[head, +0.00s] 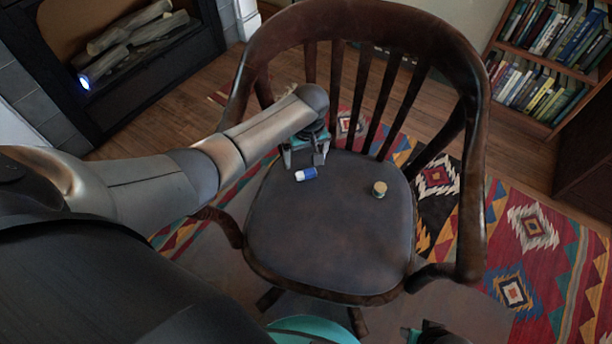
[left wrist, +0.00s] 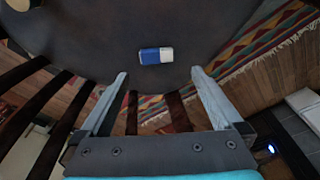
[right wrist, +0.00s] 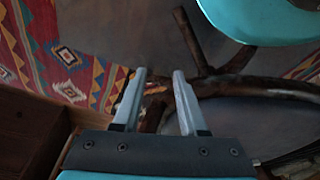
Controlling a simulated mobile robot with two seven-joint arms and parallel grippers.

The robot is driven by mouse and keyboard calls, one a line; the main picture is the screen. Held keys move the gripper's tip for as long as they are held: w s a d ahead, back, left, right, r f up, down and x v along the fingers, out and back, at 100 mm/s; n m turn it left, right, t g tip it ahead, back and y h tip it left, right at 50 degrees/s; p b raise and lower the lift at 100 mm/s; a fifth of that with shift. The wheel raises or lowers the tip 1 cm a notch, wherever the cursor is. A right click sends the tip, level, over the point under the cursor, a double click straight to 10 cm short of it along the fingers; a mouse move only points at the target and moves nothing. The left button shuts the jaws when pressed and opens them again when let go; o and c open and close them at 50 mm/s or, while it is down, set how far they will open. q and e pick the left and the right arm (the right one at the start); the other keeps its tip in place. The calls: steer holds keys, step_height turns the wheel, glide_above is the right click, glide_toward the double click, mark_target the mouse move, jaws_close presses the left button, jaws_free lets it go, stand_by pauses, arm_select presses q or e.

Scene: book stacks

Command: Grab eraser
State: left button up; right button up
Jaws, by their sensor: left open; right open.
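The blue and white eraser (head: 306,174) lies on the dark seat of a wooden armchair (head: 320,240), near its back left part. It also shows in the left wrist view (left wrist: 156,55), ahead of the fingertips and between their lines. My left gripper (head: 305,158) is open and empty, just behind the eraser at the seat's back edge, apart from it. Its two fingers show wide apart in the left wrist view (left wrist: 160,75). My right gripper (head: 425,335) is low at the bottom edge of the head view. In the right wrist view (right wrist: 159,72) its fingers are parted with nothing between them.
A small round tin-like object (head: 379,189) sits on the right of the seat. The chair's spindled back (head: 345,100) and armrests surround the seat. A patterned rug (head: 530,250) lies below. A bookcase (head: 550,60) stands back right, a fireplace (head: 130,60) back left. The seat's front is clear.

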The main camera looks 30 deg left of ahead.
mark_target(306, 173)
arm_select(q)
steer(key=shift+w+f+b, duration=0.2)
steer(key=shift+f+b, duration=0.9)
steer(key=shift+f, duration=0.55)
steer(key=f+b, duration=0.3)
steer(key=shift+w+f, duration=0.3)
steer(key=shift+f+b, duration=0.25)
steer(key=shift+b, duration=0.1)
arm_select(e)
step_height(306, 173, up, 12)
steer(key=w+t, duration=0.2)
steer(key=shift+w+a+r, duration=0.15)
steer(key=shift+w+a, duration=0.1)
steer(key=shift+w, duration=0.1)
arm_select(q)
steer(key=shift+c, duration=0.2)
steer(key=shift+a, duration=0.1)
steer(key=c, duration=1.3)
steer(key=shift+r, duration=0.15)
